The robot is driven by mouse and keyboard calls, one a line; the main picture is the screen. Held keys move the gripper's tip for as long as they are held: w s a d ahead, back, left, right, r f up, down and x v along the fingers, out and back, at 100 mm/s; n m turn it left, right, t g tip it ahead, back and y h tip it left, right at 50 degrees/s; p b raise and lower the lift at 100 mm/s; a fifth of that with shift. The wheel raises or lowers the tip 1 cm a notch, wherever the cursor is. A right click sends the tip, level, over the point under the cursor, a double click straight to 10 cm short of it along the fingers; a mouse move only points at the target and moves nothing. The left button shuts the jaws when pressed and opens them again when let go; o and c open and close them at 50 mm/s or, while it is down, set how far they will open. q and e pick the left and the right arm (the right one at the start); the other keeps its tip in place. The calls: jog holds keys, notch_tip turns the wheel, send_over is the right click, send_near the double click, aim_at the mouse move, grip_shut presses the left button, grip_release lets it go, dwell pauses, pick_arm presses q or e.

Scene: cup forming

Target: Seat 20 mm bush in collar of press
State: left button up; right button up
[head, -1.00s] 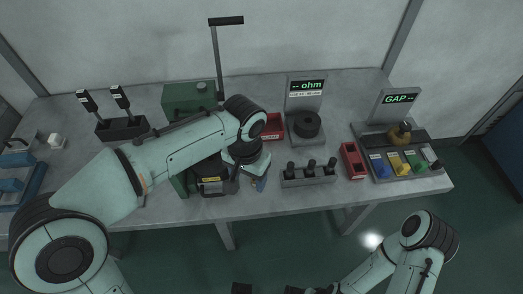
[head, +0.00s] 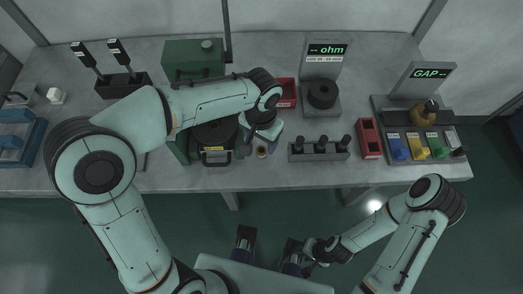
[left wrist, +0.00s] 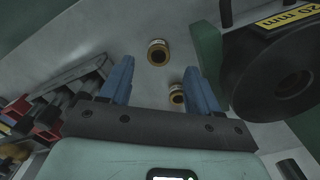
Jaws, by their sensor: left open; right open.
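A small brass bush (head: 262,152) stands on the bench just in front of my left gripper (head: 260,141), right of the press. The left wrist view shows two brass bushes: one (left wrist: 158,52) beyond the fingertips, and another (left wrist: 177,93) close to the right finger. My left gripper (left wrist: 158,68) is open with nothing between its blue fingers. The press's dark round part (head: 213,134) is partly hidden by my left arm. A black ring (left wrist: 282,72) labelled 20 mm shows at right in the left wrist view. My right gripper (head: 305,260) is low, off the bench front; its fingers are unclear.
A green box (head: 193,60) stands behind my left arm. Right of the bushes are a rack with black knobs (head: 318,152), red bins (head: 369,138), the ohm gauge (head: 325,60) and the GAP station (head: 420,76). The bench front strip (head: 300,178) is clear.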

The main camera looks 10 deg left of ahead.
aim_at(261, 150)
pick_arm(q)
notch_tip(261, 150, down, 5)
jog(key=shift+s+r+b, duration=0.1)
jog(key=shift+b, duration=0.25)
jog(key=c, duration=1.1)
jog(key=shift+r, duration=0.15)
